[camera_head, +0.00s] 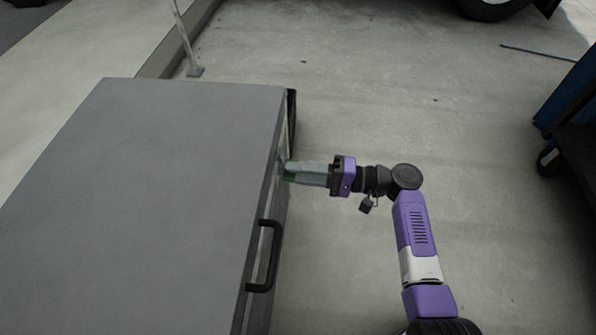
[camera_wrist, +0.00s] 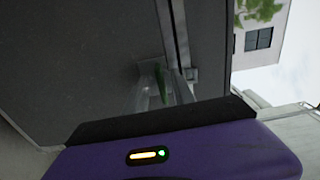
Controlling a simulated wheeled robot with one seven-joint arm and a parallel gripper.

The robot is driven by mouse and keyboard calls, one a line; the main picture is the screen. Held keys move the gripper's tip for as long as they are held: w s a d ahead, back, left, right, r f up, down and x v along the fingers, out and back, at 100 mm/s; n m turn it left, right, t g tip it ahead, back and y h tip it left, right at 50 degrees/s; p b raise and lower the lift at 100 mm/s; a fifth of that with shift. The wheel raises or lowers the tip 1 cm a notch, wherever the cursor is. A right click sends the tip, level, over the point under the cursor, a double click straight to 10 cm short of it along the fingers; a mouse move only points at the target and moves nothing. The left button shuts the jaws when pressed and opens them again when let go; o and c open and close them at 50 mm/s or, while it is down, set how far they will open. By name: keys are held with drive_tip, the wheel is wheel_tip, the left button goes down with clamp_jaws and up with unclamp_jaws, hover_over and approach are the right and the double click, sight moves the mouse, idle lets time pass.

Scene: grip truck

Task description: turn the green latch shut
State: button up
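The green latch (camera_wrist: 160,80) is on the side face of the large grey case, and only a thin green strip of it shows. In the head view a bit of the latch (camera_head: 289,178) shows at my fingertips. My gripper (camera_head: 290,170) reaches the case from the right, its fingers level and pointing left at the latch. In the wrist view my gripper (camera_wrist: 164,76) has one pale finger on each side of the green strip. Whether the fingers press on it is unclear. Most of the latch is hidden by the fingers.
The grey case (camera_head: 150,180) fills the left side, with a black handle (camera_head: 265,258) on its side nearer me than the latch. A thin post (camera_head: 187,40) stands behind it. A dark blue cart (camera_head: 575,120) stands at the right edge. The concrete floor between is clear.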

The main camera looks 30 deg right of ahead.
drive_tip(key=p+v, duration=0.2)
drive_tip(key=v, duration=0.5)
drive_tip(key=shift+s+d, duration=0.25)
drive_tip(key=shift+d, duration=0.05)
idle(0.4)
